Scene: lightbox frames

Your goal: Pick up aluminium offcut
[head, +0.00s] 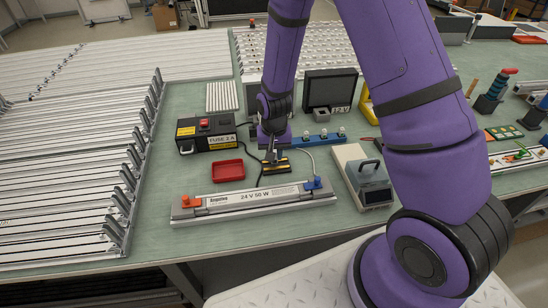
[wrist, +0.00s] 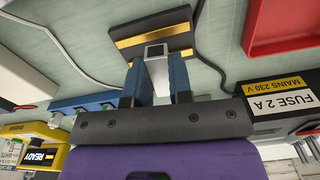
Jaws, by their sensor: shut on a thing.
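My gripper (wrist: 157,82) is shut on the aluminium offcut (wrist: 157,68), a short silver square piece with a dark open end, held between the two blue fingers. In the head view my gripper (head: 273,156) is low over the bench, behind the lamp unit. A black block with yellow stripes (wrist: 152,38) lies just beyond the offcut's end in the wrist view; it also shows in the head view (head: 277,169). I cannot tell whether the offcut touches this block. In the head view the offcut is too small to make out.
A red tray (head: 229,171) and a black fuse box (head: 205,134) stand to the left. A long 24 V lamp unit (head: 250,203) lies in front. A grey meter (head: 365,178) stands right; a blue strip (head: 318,138) lies behind. Cables cross the bench.

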